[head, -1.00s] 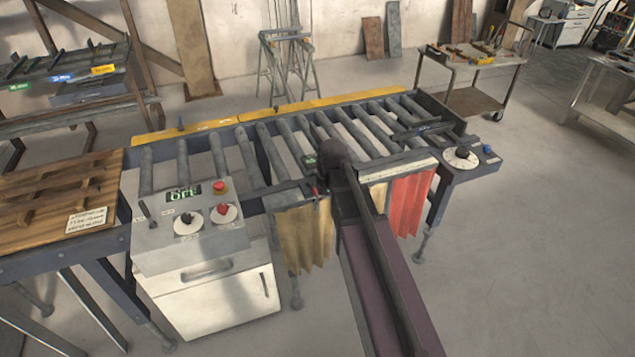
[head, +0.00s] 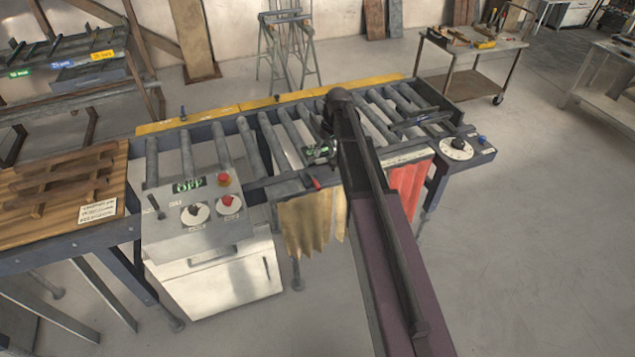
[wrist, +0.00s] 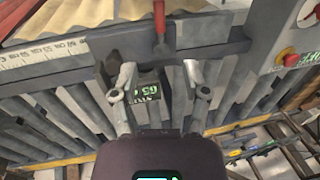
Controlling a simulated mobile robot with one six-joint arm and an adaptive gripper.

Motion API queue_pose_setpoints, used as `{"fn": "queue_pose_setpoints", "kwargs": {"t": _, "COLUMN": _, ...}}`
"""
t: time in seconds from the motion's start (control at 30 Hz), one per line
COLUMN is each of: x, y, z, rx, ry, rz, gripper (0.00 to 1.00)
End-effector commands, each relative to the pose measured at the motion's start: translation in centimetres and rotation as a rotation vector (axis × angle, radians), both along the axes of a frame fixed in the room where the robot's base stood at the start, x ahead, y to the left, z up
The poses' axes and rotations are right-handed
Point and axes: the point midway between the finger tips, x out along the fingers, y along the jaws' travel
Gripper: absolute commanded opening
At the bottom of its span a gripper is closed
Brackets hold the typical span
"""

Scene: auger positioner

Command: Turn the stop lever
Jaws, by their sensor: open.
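The stop lever (wrist: 159,20) has a red handle and is mounted on a dark block at the ruled rail. In the wrist view it stands at the top middle, just beyond my fingertips. In the head view the red lever (head: 315,183) shows at the front rail, left of my arm. My gripper (wrist: 159,70) is open, with its two grey fingers spread apart and nothing visibly held. A small dark box with a green digital readout (wrist: 148,96) shows between the fingers. In the head view my arm hides most of the gripper.
The roller conveyor (head: 262,140) runs behind the lever. A control box (head: 187,236) with an OFF display, knobs and a red button stands left. A white dial (head: 456,148) sits at the right end. Tan (head: 305,228) and red (head: 408,182) curtains hang below the rail.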

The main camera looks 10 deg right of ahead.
Motion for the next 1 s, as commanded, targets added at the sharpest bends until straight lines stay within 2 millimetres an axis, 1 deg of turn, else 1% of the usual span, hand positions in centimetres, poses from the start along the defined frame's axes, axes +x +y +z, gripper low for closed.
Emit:
{"fn": "queue_pose_setpoints", "kwargs": {"t": 0.17, "x": 0.0, "y": 0.1, "z": -0.5, "rx": 0.000, "ry": 0.000, "rz": 0.000, "gripper": 0.59}}
{"fn": "queue_pose_setpoints", "kwargs": {"t": 0.37, "x": 0.0, "y": 0.3, "z": -1.6, "rx": 0.000, "ry": 0.000, "rz": 0.000, "gripper": 0.59}}
{"fn": "queue_pose_setpoints", "kwargs": {"t": 1.0, "x": -0.2, "y": 1.2, "z": -6.4, "rx": 0.000, "ry": 0.000, "rz": -0.001, "gripper": 0.59}}
